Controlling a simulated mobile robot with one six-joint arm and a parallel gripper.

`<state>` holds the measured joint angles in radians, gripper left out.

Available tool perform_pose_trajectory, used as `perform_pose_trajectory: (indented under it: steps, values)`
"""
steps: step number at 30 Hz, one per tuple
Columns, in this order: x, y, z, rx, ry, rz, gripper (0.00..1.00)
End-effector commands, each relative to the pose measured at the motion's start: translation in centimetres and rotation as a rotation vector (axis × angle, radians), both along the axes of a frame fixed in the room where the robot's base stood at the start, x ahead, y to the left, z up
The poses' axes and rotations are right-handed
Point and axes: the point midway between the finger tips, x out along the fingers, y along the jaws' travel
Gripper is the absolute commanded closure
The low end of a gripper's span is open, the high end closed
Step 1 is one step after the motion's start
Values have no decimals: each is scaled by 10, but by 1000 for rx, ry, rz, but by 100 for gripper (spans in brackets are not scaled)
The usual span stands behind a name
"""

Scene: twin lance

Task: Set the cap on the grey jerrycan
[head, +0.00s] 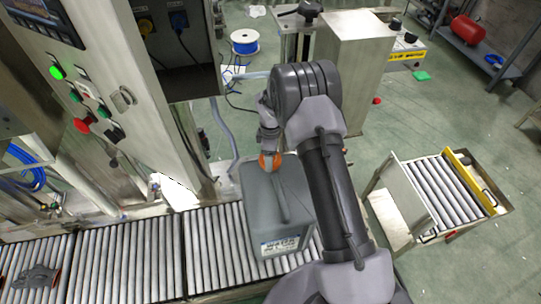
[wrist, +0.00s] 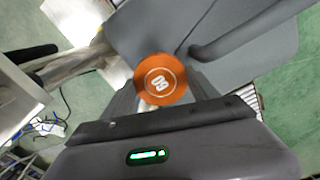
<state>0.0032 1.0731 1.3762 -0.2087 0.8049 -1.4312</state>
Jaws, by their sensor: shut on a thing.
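The grey jerrycan (head: 258,212) stands upright on the roller conveyor, with a handle along its top and a label low on its front side. In the wrist view, its grey top (wrist: 245,52) and handle fill the upper right. The orange cap (wrist: 160,79) has a pale ring and mark on its face. My gripper (head: 268,152) is shut on the cap, which shows in the head view (head: 265,163) at the jerrycan's far top end. I cannot tell whether the cap touches the neck; the neck is hidden beneath it.
The roller conveyor (head: 140,262) runs along the front, with a dark glove (head: 38,278) at its left end. A control cabinet (head: 120,95) rises close on the left. A steel housing (head: 352,60) stands behind my arm, and a separate roller section (head: 450,190) lies right.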

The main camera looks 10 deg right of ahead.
Motion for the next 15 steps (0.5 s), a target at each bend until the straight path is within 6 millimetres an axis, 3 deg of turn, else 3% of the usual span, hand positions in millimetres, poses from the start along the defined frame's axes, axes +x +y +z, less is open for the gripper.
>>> perform_pose_trajectory:
  steps: [15]
  values:
    - [0, 0, -10, 0, 0, 0, 70]
